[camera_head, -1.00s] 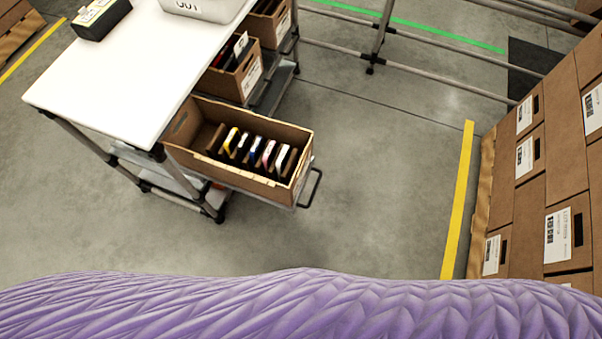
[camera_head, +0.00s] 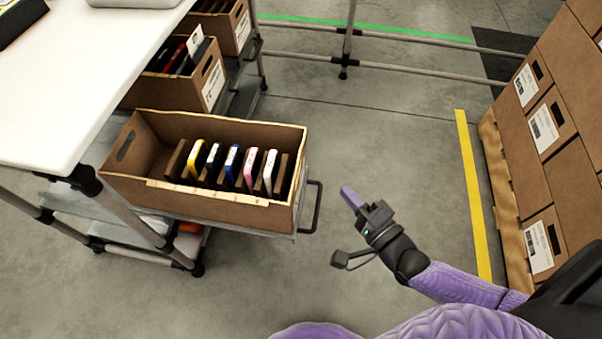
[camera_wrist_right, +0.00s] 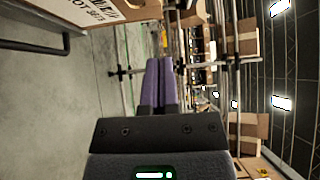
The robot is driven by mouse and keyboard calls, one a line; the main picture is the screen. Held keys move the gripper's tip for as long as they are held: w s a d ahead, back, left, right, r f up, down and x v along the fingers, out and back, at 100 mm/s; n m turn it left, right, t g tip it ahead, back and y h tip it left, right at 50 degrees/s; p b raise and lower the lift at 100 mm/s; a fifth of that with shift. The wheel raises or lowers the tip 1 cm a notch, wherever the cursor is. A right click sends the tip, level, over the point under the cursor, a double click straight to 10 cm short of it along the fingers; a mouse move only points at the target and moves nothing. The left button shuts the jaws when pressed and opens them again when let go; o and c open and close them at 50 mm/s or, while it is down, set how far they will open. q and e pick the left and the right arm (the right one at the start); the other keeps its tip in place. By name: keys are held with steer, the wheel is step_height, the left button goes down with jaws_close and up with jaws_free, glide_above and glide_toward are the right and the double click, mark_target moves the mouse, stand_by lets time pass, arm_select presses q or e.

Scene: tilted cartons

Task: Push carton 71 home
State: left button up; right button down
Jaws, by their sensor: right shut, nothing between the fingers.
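An open brown carton (camera_head: 160,196) sits on a pulled-out shelf tray (camera_head: 262,229) that juts from the white-topped cart. It holds a row of several thin coloured items between brown dividers. I cannot read the number 71 on it. A black handle (camera_head: 316,207) stands at the tray's right end. My right gripper (camera_head: 347,190) is shut and empty, just right of the handle and apart from it. Its purple fingers (camera_wrist_right: 160,64) lie together in the wrist view, where part of a labelled carton (camera_wrist_right: 68,12) shows at the top left. My left gripper is not in view.
Two more filled cartons, a nearer one (camera_head: 170,92) and a farther one (camera_head: 226,27), stand on the cart behind. A rail (camera_head: 400,70) runs across the back. Stacked boxes (camera_head: 560,170) stand at the right beyond a yellow floor line (camera_head: 470,190). Floor between is clear.

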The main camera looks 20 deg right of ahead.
steer(key=b, duration=0.2)
glide_toward(300, 156)
steer(key=w+d+f, duration=0.1)
steer(key=w+d, duration=0.1)
steer(key=w, duration=0.1)
steer(key=w+a+b, duration=0.1)
steer(key=w+a, duration=0.1)
steer(key=shift+w+a+r, duration=0.1)
steer(key=shift+w+a, duration=0.25)
steer(key=shift+a, duration=0.05)
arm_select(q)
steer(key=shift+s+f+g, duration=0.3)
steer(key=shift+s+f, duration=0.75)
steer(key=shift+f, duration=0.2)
arm_select(e)
steer(key=shift+w+a, duration=0.2)
steer(key=shift+a, duration=0.1)
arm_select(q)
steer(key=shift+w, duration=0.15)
